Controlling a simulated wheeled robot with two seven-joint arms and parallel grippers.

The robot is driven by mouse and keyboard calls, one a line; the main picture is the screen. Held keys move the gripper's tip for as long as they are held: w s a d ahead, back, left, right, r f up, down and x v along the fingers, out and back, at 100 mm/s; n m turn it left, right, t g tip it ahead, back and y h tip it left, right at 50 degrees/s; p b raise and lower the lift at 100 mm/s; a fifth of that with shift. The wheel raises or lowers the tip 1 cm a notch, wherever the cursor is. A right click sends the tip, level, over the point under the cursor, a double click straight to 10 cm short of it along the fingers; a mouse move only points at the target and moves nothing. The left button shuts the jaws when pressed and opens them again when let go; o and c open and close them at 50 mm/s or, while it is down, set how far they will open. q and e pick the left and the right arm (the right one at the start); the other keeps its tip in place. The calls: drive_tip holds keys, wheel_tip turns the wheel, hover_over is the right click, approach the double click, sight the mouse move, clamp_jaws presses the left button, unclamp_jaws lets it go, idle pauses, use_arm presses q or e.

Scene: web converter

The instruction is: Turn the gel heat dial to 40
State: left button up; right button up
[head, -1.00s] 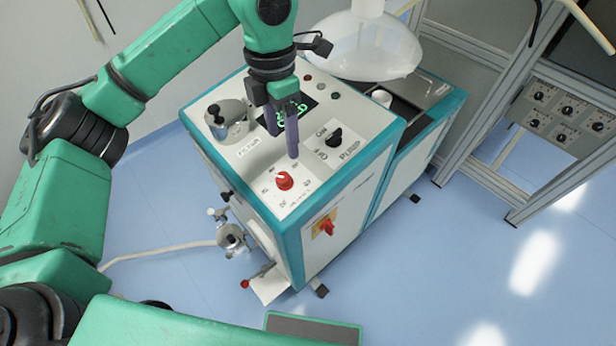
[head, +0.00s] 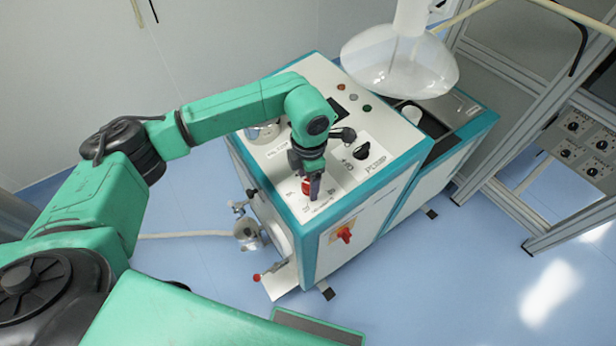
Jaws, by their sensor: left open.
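The red dial (head: 306,187), likely the gel heat dial, sits on the white top panel of the teal-edged machine (head: 331,95), near its front left corner. My left gripper (head: 314,192) points down over the dial and hides part of it. Its jaws are open. I cannot tell whether the fingers touch the dial or straddle it. The dial's pointer is hidden, and the numbers around it are too small or covered to read. My right gripper is not in view.
A black pump knob (head: 362,151) stands to the right of my gripper. A red and yellow switch (head: 345,235) is on the front side. A clear dome (head: 400,62) hangs behind. A metal frame with a knob panel (head: 585,143) stands right.

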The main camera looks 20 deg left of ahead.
use_arm(q)
clamp_jaws()
drive_tip(key=shift+f+m+b, duration=0.2)
drive_tip(key=shift+m+b, duration=0.9)
drive_tip(key=shift+b, duration=0.55)
drive_tip(key=m+b, duration=0.2)
drive_tip(key=shift+m+t+b, duration=0.3)
drive_tip(key=shift+m+b, duration=0.1)
drive_tip(key=shift+r+m+b, duration=0.2)
drive_tip(key=shift+m+b, duration=0.35)
drive_tip(key=shift+m, duration=0.05)
unclamp_jaws()
drive_tip(key=shift+r, duration=0.1)
